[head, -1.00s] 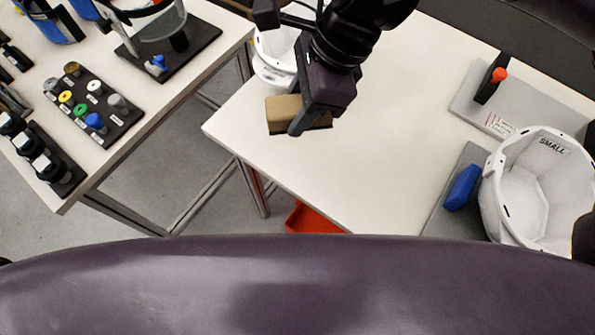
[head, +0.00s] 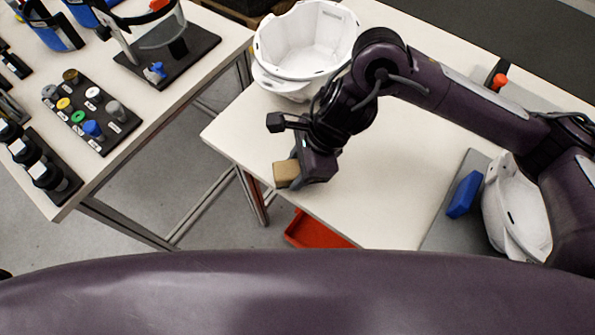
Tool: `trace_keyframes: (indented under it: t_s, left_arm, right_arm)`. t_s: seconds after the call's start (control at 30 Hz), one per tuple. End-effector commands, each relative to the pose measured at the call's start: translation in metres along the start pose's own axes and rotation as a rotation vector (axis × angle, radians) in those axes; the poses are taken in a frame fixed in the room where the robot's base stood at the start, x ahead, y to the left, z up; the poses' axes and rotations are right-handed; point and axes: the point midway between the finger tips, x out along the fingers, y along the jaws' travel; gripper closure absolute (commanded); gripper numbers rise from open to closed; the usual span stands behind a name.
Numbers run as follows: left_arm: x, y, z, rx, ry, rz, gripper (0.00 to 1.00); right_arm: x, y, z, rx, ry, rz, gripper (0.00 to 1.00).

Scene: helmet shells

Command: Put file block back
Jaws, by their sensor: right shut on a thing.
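The file block, a tan block (head: 285,174), is in my right gripper (head: 297,168), at the near left edge of the white table (head: 390,190). The gripper is shut on it, and its dark jaw hides the block's right end. I cannot tell whether the block touches the table top. My left gripper is not in view.
White helmet shells (head: 305,45) stand at the table's back left. A blue block (head: 464,194) lies on a grey mat (head: 440,232) at the right, beside another white shell (head: 515,215), partly behind my right arm. A red bin (head: 315,230) is below the near edge.

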Motion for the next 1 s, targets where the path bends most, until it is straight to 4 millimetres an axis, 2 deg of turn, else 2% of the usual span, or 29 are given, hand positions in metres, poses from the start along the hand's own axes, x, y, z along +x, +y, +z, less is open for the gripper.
trace_keyframes:
  t_s: [0.1,0.17,0.43,0.47,0.6,0.87,1.0]
  left_arm:
    - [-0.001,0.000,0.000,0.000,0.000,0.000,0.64]
    - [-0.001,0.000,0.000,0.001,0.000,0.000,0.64]
    - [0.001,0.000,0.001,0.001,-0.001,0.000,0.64]
    - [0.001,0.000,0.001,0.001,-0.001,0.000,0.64]
    - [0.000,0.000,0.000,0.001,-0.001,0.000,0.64]
    - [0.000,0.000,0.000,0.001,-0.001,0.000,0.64]
    - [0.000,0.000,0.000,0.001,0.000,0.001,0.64]
  right_arm:
    - [0.018,0.001,-0.007,0.005,0.000,0.004,0.78]
    - [0.022,0.000,-0.010,0.003,0.001,0.002,0.78]
    - [0.024,0.000,-0.010,0.001,0.001,0.000,0.78]
    - [0.025,0.000,-0.011,0.001,0.001,0.000,0.59]
    - [0.024,0.000,-0.010,0.001,0.001,0.000,0.41]
    - [0.024,0.000,-0.010,0.001,0.001,0.000,0.38]
    - [0.017,-0.001,-0.010,0.000,0.000,-0.002,0.38]
